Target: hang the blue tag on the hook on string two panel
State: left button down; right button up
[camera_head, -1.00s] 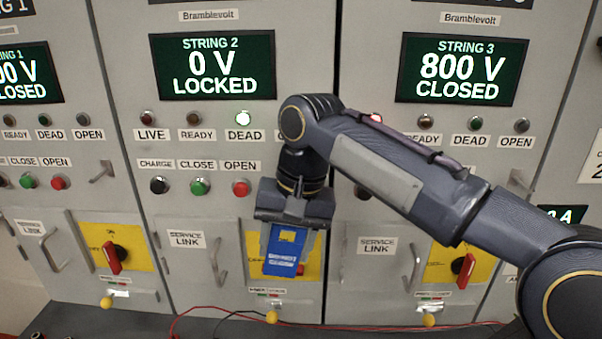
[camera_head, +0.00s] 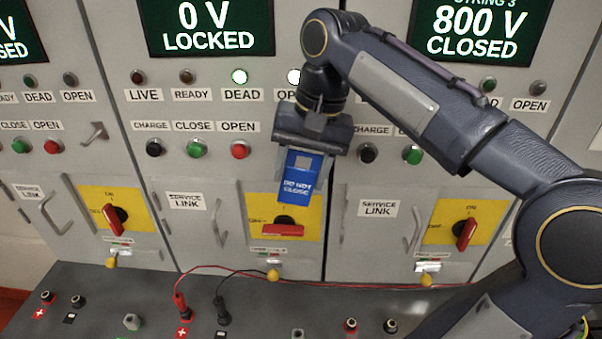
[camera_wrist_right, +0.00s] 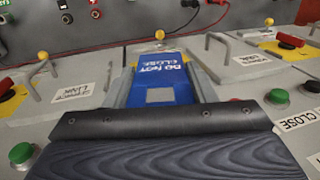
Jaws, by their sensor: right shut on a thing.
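The blue tag (camera_head: 297,188) reads "DO NOT CLOSE" and hangs below my right gripper (camera_head: 305,152), in front of the string two panel. It stands just above that panel's yellow switch plate (camera_head: 313,218). My right gripper is shut on the tag's upper part. In the right wrist view, the tag (camera_wrist_right: 158,72) extends out from the gripper. The hook on the string two panel does not show; the gripper covers the panel's right side. A similar hook (camera_head: 95,133) shows on the panel to the left. My left gripper is not in view.
String two's display (camera_head: 208,28) reads 0 V LOCKED. Its red switch handle (camera_head: 282,231) lies horizontal. A grey door handle (camera_head: 217,230) sticks out to the left. Red and black leads (camera_head: 222,300) run over the bench below. String three's display (camera_head: 478,30) reads 800 V CLOSED.

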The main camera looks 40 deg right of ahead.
jog(key=w+d, duration=0.2)
jog(key=w, duration=0.1)
jog(key=w+d, duration=0.1)
jog(key=d, duration=0.1)
jog(key=shift+w+f, duration=0.3)
jog(key=shift+f, duration=0.05)
dwell(0.3)
dwell(0.7)
jog(key=o, duration=1)
jog(key=shift+o, duration=0.2)
jog(key=v, duration=0.8)
jog(key=shift+s+a, duration=0.1)
